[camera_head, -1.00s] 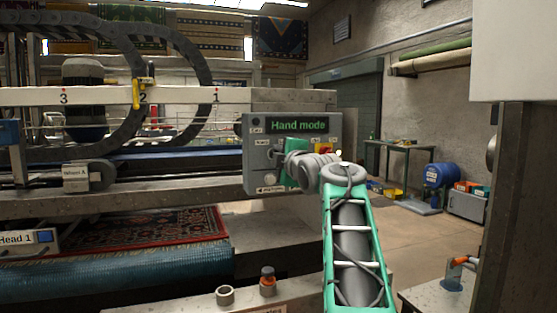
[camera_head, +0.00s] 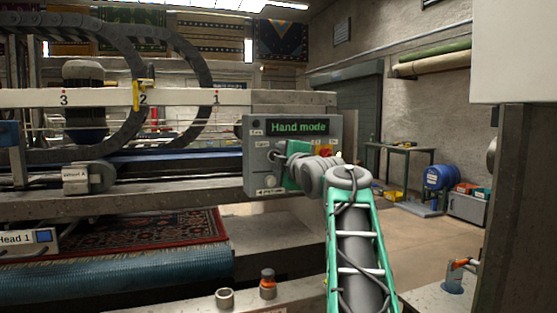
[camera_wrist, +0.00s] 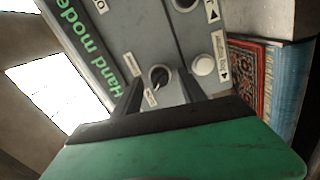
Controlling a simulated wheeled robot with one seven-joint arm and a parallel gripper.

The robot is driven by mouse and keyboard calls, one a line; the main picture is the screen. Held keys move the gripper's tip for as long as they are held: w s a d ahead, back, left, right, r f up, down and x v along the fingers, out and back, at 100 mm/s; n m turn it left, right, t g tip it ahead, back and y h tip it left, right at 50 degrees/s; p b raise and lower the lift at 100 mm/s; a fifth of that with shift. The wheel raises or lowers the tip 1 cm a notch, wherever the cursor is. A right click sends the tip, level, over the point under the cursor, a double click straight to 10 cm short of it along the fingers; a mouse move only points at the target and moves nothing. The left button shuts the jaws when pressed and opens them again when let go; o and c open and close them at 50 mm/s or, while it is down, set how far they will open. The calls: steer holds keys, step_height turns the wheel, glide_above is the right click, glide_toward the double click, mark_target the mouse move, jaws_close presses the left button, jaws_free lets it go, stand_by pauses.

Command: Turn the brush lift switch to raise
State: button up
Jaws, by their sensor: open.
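The control panel (camera_head: 262,178) is a grey box whose green display reads "Hand mode"; the display text also shows in the wrist view. My gripper (camera_wrist: 163,88) is in front of the panel's face, with its two dark fingers apart. Between them in the wrist view is a black rotary knob (camera_wrist: 158,74) with a light pointer mark. A small label beside it is too blurred to read, so I cannot tell for sure that it is the brush lift switch. Whether the fingers touch the knob is unclear. In the head view my wrist hides part of the panel.
A patterned rug (camera_head: 140,231) lies on the machine at left. Open floor (camera_head: 440,238) stretches to the right, near a blue drum (camera_head: 440,177).

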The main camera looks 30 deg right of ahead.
steer(key=v, duration=0.6)
steer(key=shift+s+b, duration=0.3)
steer(key=shift+a, duration=0.2)
steer(key=s+a+f+m+g+y+p, duration=0.2)
steer(key=a+f+m+g+p, duration=0.2)
steer(key=a+f+p, duration=0.5)
steer(key=s+a+f+m+g+y+p, duration=0.15)
steer(key=a+f+m+g+p, duration=0.25)
steer(key=a+p, duration=0.5)
steer(key=s+a+f+m+g+p, duration=0.2)
steer(key=s+a+f, duration=0.3)
steer(key=s, duration=0.3)
steer(key=s+a+f+m+g+y+p, duration=0.1)
steer(key=s+a+f+m+g+p, duration=0.1)
steer(key=s+f, duration=0.5)
steer(key=s+a+m+g, duration=0.1)
steer(key=s+a+g, duration=0.1)
steer(key=a, duration=0.1)
steer(key=shift+s+a+f+p, duration=0.15)
steer(key=shift+s+a+p, duration=0.15)
steer(key=shift+a+p, duration=0.1)
